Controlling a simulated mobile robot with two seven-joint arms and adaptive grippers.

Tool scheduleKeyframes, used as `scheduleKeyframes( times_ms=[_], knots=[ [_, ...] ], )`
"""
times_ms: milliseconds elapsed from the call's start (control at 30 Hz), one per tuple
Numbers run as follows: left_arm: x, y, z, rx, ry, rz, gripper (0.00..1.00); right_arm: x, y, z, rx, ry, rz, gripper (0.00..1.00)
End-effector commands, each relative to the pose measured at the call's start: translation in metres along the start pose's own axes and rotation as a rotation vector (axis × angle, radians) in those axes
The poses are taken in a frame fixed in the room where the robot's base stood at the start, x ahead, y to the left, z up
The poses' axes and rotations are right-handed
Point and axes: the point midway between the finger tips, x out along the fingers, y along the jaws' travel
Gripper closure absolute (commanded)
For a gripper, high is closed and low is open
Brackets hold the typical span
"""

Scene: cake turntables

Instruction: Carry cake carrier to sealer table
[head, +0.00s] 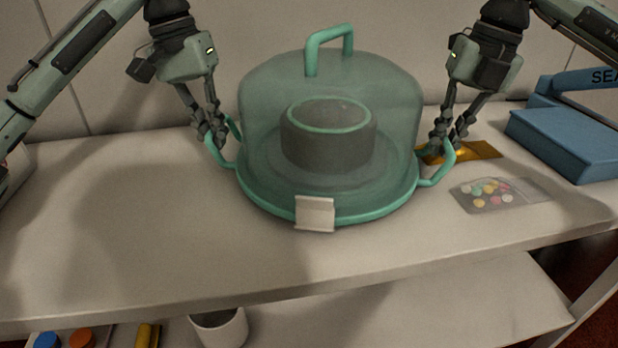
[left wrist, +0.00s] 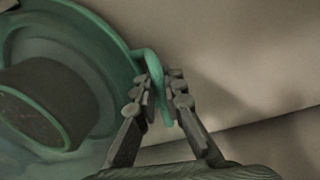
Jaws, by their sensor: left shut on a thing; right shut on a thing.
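The cake carrier (head: 260,110) stands upright in the middle of the head view, with a clear teal dome, a top handle, a side handle at each end and a white front latch (head: 314,213). A dark cake (head: 328,145) with a light green ring on top shows inside. My left gripper (head: 215,140) is shut on the left side handle; the left wrist view shows its fingers (left wrist: 158,98) on both sides of the teal handle (left wrist: 155,75). My right gripper (head: 445,140) is shut on the right side handle. I cannot tell whether the base touches the table.
The pale table (head: 120,240) is clear on the left. A blue sealer (head: 570,140) with partly cut-off lettering stands at the right. A clear bag of coloured sweets (head: 490,193) and a gold packet (head: 475,151) lie before it. A lower shelf holds a white cup (head: 220,328).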

Motion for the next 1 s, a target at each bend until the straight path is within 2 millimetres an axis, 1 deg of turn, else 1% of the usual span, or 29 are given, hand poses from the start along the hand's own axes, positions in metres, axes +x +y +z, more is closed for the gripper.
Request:
scheduleKeyframes(
  times_ms=[33, 67, 200, 233, 467, 567, 667, 1000],
  knots=[
    [0.005, -0.004, 0.0, -0.005, 0.002, -0.004, 1.0, 0.005, -0.004, 0.001, 0.005, -0.003, -0.003, 1.0],
    [0.002, -0.003, 0.0, -0.006, 0.0, -0.005, 0.89, 0.002, -0.003, 0.001, 0.005, -0.001, -0.005, 0.88],
    [0.002, -0.003, 0.0, -0.004, -0.001, -0.003, 0.71, 0.002, -0.003, 0.0, 0.004, 0.0, -0.004, 0.7],
    [0.002, -0.002, 0.0, -0.004, 0.0, -0.003, 0.7, 0.002, -0.002, 0.0, 0.003, 0.0, -0.004, 0.7],
    [0.002, -0.001, 0.0, -0.002, 0.0, -0.001, 0.7, 0.002, -0.001, 0.0, 0.001, 0.0, -0.002, 0.7],
    [-0.003, -0.001, 0.0, -0.002, 0.001, -0.002, 0.7, 0.002, -0.001, 0.0, 0.001, 0.0, -0.001, 0.7],
    [-0.016, -0.002, -0.001, -0.003, 0.004, -0.002, 0.7, 0.002, -0.001, 0.0, 0.001, 0.0, -0.001, 0.7],
    [-0.085, -0.002, -0.001, -0.005, 0.005, -0.003, 0.7, 0.002, -0.001, 0.0, 0.0, 0.0, 0.0, 0.7]
  ],
)
